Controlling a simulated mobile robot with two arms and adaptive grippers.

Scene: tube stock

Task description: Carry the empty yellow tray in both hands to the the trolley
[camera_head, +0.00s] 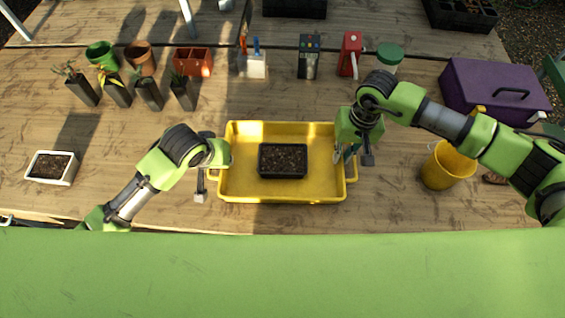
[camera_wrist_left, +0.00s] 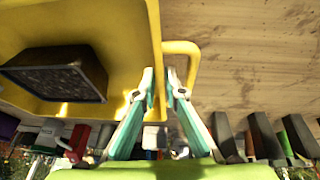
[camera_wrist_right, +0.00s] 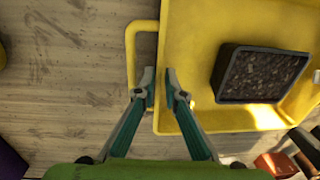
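The yellow tray (camera_head: 240,190) lies on the wooden table in front of me, with a handle at each end. It is not empty: a black pot of dark soil (camera_head: 283,162) stands in its middle. My left gripper (camera_wrist_left: 160,78) is at the tray's left end, fingertips apart, with the tray's rim showing between them and the handle (camera_wrist_left: 193,60) beside it. My right gripper (camera_wrist_right: 160,78) is likewise at the right end, fingertips apart over the rim, beside the other handle (camera_wrist_right: 131,50). I cannot make out contact. No trolley is clearly recognisable.
A yellow bucket (camera_head: 440,170) and a purple box (camera_head: 490,90) stand to the right. A white pot of soil (camera_head: 50,168) is at far left. The wood beside the tray's front is mostly clear.

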